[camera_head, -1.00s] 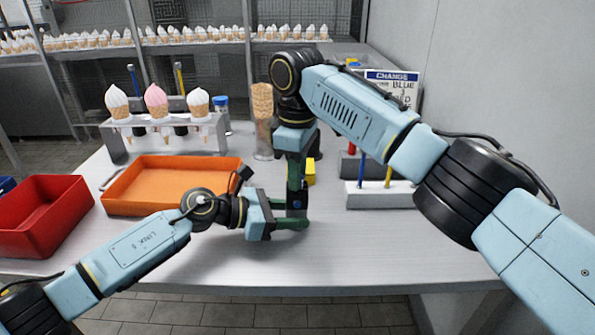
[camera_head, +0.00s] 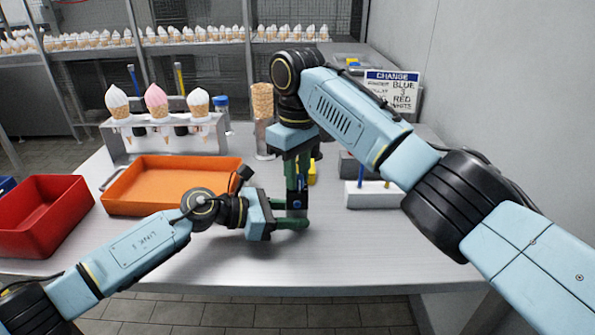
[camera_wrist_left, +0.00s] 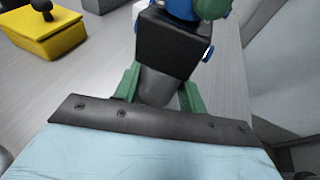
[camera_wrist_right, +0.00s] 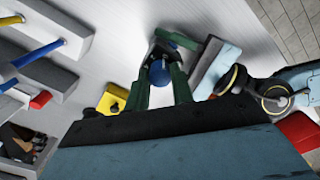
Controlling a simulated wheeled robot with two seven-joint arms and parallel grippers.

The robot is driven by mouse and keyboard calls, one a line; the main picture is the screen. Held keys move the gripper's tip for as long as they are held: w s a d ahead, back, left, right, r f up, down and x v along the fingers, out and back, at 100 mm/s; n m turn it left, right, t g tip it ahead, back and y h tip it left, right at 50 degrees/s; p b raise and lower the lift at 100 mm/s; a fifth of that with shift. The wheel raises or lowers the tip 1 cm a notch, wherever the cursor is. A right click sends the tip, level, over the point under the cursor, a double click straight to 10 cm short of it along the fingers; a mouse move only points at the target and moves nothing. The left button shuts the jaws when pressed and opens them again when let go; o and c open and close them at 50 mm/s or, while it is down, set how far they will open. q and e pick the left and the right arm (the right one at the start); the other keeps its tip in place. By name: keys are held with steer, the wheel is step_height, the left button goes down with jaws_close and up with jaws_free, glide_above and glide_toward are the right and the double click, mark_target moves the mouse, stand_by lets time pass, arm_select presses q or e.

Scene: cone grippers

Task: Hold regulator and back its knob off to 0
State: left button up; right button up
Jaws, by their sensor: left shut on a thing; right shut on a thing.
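The regulator (camera_head: 297,203) is a small dark body with a blue knob on top, held just above the table. In the left wrist view its black block (camera_wrist_left: 172,45) and grey lower part sit between the green fingers. My left gripper (camera_head: 291,222) is shut on the regulator body from the left. My right gripper (camera_head: 298,186) points down from above and is shut on the blue knob (camera_wrist_right: 158,72), which shows between its green fingers in the right wrist view. The knob's marks and pointer cannot be read.
An orange tray (camera_head: 112,205) and a red bin (camera_head: 78,205) stand to the left. A cone rack (camera_head: 215,143) is behind them. A yellow block (camera_wrist_left: 46,38), a white block with pegs (camera_head: 357,200) and a sign (camera_head: 392,90) are to the right and back. The table front is clear.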

steer(key=o, duration=1)
steer(key=shift+r, duration=0.1)
step_height(320, 180, up, 12)
steer(key=shift+w, duration=0.1)
arm_select(q)
steer(key=o, duration=0.9)
steer(key=shift+c, duration=0.2)
steer(key=shift+a, duration=0.1)
